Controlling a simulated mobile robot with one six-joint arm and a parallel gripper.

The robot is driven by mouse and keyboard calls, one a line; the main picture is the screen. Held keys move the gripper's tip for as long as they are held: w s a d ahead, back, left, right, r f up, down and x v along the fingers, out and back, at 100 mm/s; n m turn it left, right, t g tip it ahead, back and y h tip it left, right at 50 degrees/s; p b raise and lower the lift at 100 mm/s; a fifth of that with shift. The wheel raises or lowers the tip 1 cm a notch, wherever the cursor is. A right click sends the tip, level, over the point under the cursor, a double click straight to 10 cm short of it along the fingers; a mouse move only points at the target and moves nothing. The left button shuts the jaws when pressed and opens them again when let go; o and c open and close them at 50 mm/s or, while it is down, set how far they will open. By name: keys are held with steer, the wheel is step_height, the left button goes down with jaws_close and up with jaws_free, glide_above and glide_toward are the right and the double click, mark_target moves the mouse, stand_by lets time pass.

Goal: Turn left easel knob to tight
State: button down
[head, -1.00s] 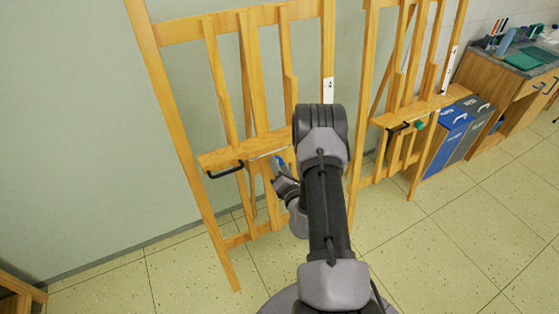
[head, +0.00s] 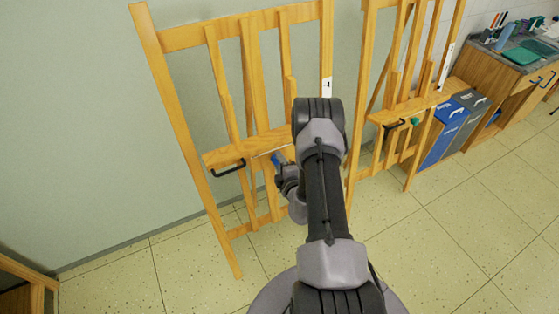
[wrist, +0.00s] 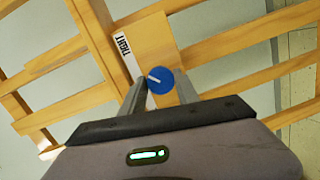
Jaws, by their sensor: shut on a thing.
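The left easel (head: 160,75) is a wooden frame against the wall, with a shelf bar and a black handle (head: 228,170). Its round blue knob (wrist: 162,80) has a white line that points to the upper left in the wrist view. The knob shows partly in the head view (head: 279,158), beside my wrist. A white label (wrist: 122,52), seemingly reading TIGHT, lies up and left of the knob. My gripper (wrist: 161,90) is shut on the knob, one finger on each side. In the head view my arm hides part of the easel.
A second easel (head: 395,100) with a green knob (head: 415,121) stands to the right. Blue and grey bins (head: 443,130) and a counter (head: 510,70) are farther right. A wooden piece (head: 25,275) is at the lower left. Tiled floor lies open at right.

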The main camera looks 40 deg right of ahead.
steer(key=shift+r+m+p, duration=0.1)
steer(key=shift+m+p, duration=0.25)
steer(key=shift+m, duration=0.65)
steer(key=shift+y, duration=0.3)
steer(key=c, duration=0.9)
jaws_free()
